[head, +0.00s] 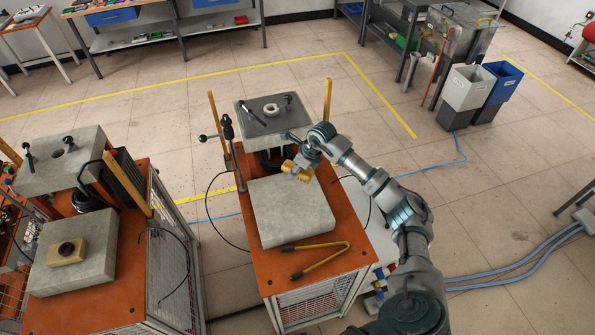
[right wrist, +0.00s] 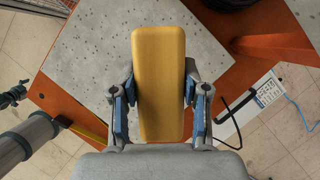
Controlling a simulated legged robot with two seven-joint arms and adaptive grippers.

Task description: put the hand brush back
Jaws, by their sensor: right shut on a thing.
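The hand brush shows its yellow wooden back (right wrist: 159,85) in the right wrist view, standing upright in the picture between the two fingers. My right gripper (right wrist: 160,105) is shut on it, with a blue-padded finger on each side. In the head view the brush (head: 291,168) and my right gripper (head: 302,163) are over the back right part of the grey slab (head: 290,212) on the middle machine. I cannot tell whether the brush touches the slab. Its bristles are hidden. My left gripper is not in view.
Two yellow posts (head: 327,100) flank the heater's raised plate (head: 272,115). A second machine (head: 85,255) stands left. Grey and blue bins (head: 468,88) stand back right.

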